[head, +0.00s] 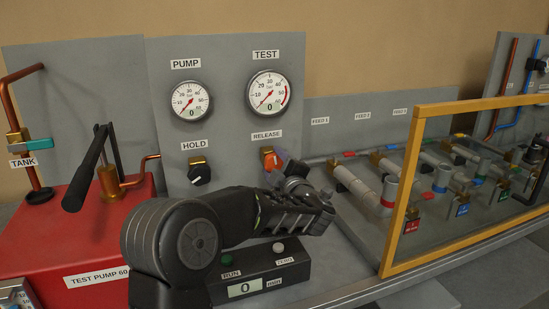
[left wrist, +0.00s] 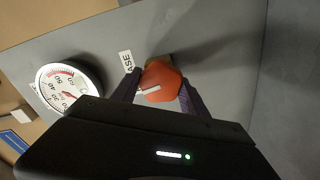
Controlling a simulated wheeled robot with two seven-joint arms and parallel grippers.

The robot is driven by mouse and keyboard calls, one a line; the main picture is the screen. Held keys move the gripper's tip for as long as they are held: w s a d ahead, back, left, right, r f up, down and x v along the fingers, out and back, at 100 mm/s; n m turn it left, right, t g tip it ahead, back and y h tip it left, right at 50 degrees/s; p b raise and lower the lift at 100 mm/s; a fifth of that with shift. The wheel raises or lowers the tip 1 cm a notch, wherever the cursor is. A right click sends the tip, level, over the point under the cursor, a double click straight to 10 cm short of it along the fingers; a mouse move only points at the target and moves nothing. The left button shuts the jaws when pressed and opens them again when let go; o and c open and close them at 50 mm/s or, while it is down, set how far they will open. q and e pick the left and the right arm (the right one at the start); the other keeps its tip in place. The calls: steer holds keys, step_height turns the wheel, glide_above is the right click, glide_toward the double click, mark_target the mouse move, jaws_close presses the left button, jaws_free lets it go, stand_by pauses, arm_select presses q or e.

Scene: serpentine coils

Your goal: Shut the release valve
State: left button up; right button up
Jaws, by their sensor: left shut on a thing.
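The release valve (head: 268,158) is an orange-red knob on a brass body, mounted on the grey panel under the RELEASE label (head: 267,134). My left gripper (head: 281,166) reaches up to it from below, and the arm hides part of the panel. In the left wrist view the red knob (left wrist: 160,82) with a white pointer line sits between the two dark fingers of my left gripper (left wrist: 161,88), which is shut on it. My right gripper is not in view.
The black HOLD knob (head: 199,174) is left of the release valve. The PUMP gauge (head: 190,101) and TEST gauge (head: 268,93) are above. A timer box (head: 262,272) lies below my arm. A yellow-framed clear guard (head: 413,170) stands to the right.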

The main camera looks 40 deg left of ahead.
arm_select(q)
steer(key=shift+m+p, duration=0.55)
steer(key=shift+m, duration=0.45)
steer(key=o, duration=1.4)
steer(key=shift+d, duration=0.15)
steer(key=b+v, duration=0.1)
steer(key=v, duration=0.6)
steer(key=shift+s+d, duration=0.2)
steer(key=shift+d, duration=0.1)
